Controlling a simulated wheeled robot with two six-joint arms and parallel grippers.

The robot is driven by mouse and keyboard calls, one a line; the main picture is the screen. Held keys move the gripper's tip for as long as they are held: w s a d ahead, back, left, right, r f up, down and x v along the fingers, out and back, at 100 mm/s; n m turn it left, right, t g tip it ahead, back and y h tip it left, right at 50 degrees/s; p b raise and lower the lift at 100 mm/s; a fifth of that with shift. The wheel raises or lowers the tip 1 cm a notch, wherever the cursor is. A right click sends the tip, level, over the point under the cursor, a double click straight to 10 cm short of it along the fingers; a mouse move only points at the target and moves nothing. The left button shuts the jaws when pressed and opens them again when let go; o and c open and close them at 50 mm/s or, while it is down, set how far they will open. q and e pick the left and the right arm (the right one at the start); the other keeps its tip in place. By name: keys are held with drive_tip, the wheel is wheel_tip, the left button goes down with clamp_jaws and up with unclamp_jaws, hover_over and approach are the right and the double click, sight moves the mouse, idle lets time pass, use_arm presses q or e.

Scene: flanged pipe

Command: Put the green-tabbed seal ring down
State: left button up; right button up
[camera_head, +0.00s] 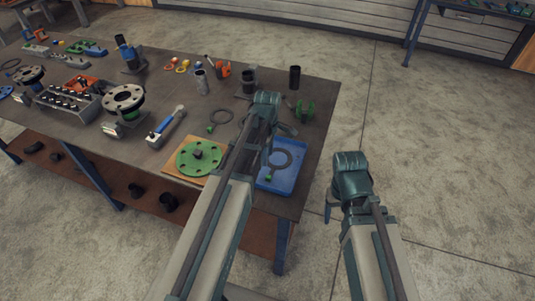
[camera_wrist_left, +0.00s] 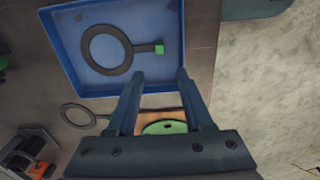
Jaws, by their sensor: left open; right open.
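A dark seal ring with a green tab (camera_head: 283,154) lies flat in the blue tray (camera_head: 292,183) at the table's right front corner. My left gripper (camera_wrist_left: 159,75) is open and empty, over the tray's edge and apart from the ring. In the head view its fingers (camera_head: 287,129) are partly hidden behind the arm. A second dark ring (camera_head: 222,117) with a green tab lies on the table left of my left arm. My right gripper (camera_head: 329,210) is open, off the table's right side.
A green flange disc (camera_head: 199,158) sits on a wooden board left of the tray. Black cylinders, a green spool (camera_head: 305,111), a blue-handled wrench (camera_head: 166,124) and flanged pipe parts (camera_head: 123,98) crowd the table. Floor to the right is free.

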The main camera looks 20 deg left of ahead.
use_arm(q)
drive_tip(key=s+d+m+y, duration=0.1)
drive_tip(key=s+d+m, duration=1.3)
drive_tip(key=m, duration=0.7)
drive_tip(key=shift+s+d+r, duration=0.25)
drive_tip(key=shift+s+d, duration=0.05)
drive_tip(key=shift+s, duration=0.7)
drive_tip(key=shift+f, duration=0.1)
